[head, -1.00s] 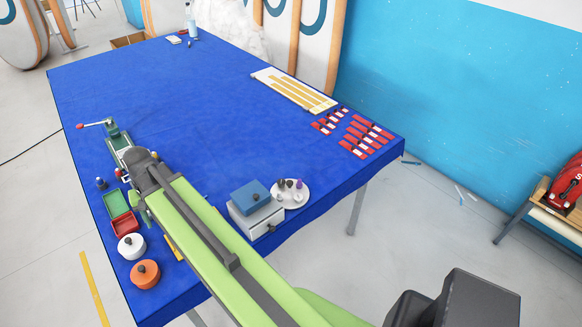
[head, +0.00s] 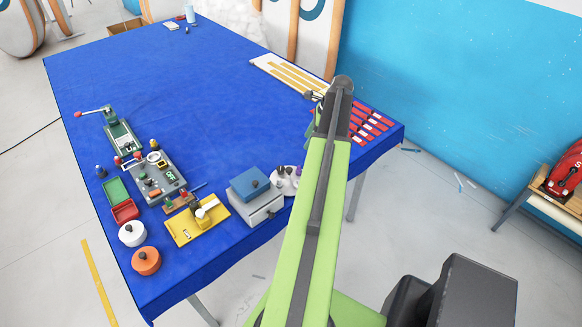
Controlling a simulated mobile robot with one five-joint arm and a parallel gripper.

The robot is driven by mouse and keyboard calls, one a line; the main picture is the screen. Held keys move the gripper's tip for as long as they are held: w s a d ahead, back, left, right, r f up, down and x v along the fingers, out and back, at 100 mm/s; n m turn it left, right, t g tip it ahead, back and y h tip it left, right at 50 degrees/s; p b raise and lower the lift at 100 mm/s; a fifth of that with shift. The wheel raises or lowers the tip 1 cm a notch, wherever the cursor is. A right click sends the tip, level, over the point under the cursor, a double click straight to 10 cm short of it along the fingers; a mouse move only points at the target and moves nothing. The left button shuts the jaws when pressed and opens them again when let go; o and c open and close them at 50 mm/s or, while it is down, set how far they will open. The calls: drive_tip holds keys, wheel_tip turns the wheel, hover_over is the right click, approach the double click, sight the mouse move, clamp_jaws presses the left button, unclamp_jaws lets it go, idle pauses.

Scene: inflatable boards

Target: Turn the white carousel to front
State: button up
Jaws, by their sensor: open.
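The white carousel (head: 279,188) is a small round turntable with several small dark and purple pieces on it. It sits at the table's front right edge, beside the blue-topped box. My arm covers its right part. My gripper (head: 314,97) is at the far end of my green arm, beyond the carousel, near the pale board and the red pieces. It is open and apart from the carousel; its fingertips show only small.
A grey box with a blue lid (head: 252,190) stands just left of the carousel. A yellow fixture (head: 187,232), a grey control panel (head: 158,180), and white (head: 131,234) and orange (head: 146,262) round pots are at the left. Red-and-white pieces (head: 372,125) lie at right. The table's middle is clear.

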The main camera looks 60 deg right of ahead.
sight(290, 169)
drive_tip(key=b+x, duration=0.7)
drive_tip(key=x, duration=0.1)
drive_tip(key=b+x, duration=0.8)
drive_tip(key=x, duration=0.1)
drive_tip(key=shift+s+b, duration=0.25)
drive_tip(key=shift+b, duration=0.05)
drive_tip(key=shift+w+a+f, duration=0.15)
drive_tip(key=shift+w+f, duration=0.1)
drive_tip(key=shift+f, duration=0.05)
drive_tip(key=shift+r, duration=0.1)
clamp_jaws()
